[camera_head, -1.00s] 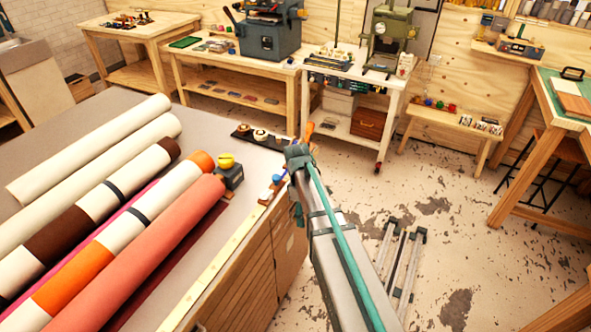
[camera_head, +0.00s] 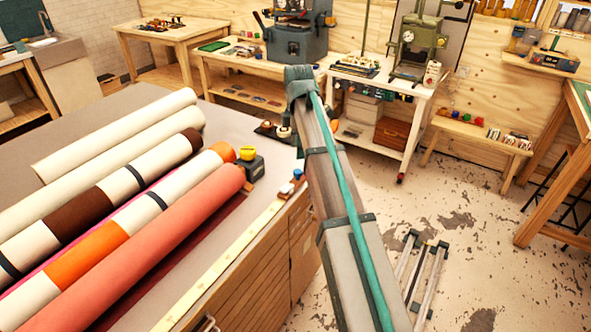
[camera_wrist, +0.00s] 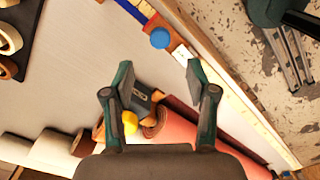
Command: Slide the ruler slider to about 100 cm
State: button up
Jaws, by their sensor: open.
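The yellow ruler (camera_head: 228,262) runs along the right edge of the cutting table, and it also shows in the wrist view (camera_wrist: 232,88). A slider with a round blue knob (camera_head: 297,174) sits at the ruler's far end in the head view. My gripper (camera_wrist: 160,75) is open and empty above the table, apart from the knob. In the head view my arm hides the gripper. The ruler's numbers are too small to read.
A black and yellow tape measure (camera_head: 250,162) stands left of the ruler and shows below my open fingers. Several fabric rolls, including a coral one (camera_head: 165,245), lie on the table (camera_head: 60,155). Tape rolls (camera_wrist: 10,38) sit on a dark tray.

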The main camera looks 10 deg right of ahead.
aim_at(298, 171)
notch_tip(298, 171, down, 9)
jog(key=shift+r+p, duration=0.2)
jog(key=shift+p, duration=0.75)
grip_shut()
